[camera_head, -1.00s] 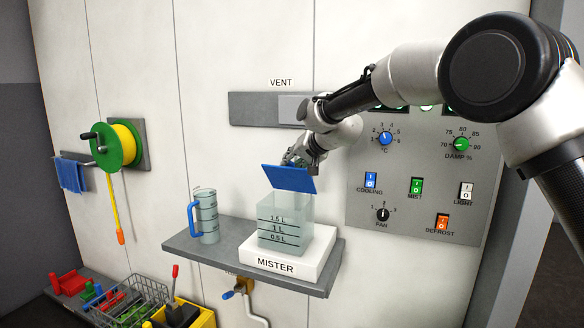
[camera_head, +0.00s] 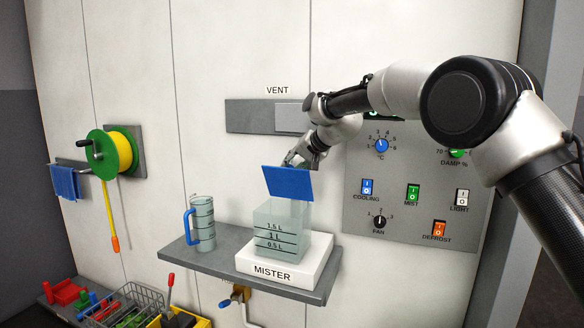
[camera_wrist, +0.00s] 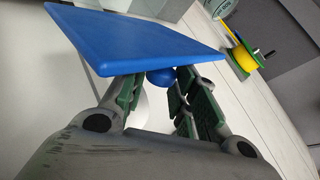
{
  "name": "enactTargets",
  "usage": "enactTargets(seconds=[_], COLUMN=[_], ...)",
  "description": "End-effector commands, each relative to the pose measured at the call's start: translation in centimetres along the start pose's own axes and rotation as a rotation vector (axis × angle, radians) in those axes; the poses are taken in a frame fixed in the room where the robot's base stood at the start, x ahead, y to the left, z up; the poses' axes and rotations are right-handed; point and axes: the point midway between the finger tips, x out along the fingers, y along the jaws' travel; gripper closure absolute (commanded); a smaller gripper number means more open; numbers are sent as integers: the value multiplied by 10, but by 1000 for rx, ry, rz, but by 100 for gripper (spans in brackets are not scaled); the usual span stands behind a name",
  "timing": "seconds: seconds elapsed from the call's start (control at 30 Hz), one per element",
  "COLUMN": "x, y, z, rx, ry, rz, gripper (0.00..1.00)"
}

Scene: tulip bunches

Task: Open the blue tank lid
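The blue tank lid (camera_head: 287,183) is tilted steeply up above the back of the clear tank (camera_head: 281,232), its flat underside facing the head camera. The tank's top is uncovered at the front. The tank sits on a white base marked MISTER (camera_head: 270,271). My gripper (camera_head: 297,160) is behind the lid and partly hidden by it. In the wrist view the lid (camera_wrist: 140,38) fills the top, and its round blue knob (camera_wrist: 160,77) sits between my fingertips (camera_wrist: 158,80), which look closed on it. The exact contact is partly hidden.
A measuring jug (camera_head: 202,224) with a blue handle stands left of the tank on the grey shelf (camera_head: 215,257). A control panel (camera_head: 400,215) is on the wall at right, partly behind my arm. A hose reel (camera_head: 103,152) hangs at left. A wire basket (camera_head: 130,303) is below.

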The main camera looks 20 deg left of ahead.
Motion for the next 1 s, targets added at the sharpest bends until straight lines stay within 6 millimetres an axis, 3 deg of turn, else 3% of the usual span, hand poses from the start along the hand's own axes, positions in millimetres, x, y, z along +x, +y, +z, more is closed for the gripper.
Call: enactTargets(seconds=[0.1, 0.47, 1.0], x=[0, -5, -107], y=[0, 0, 0], z=[0, 0, 0], rx=[0, -1, -1], ry=[-1, 1, 2], rz=[0, 0, -1], gripper=[53, 53, 53])
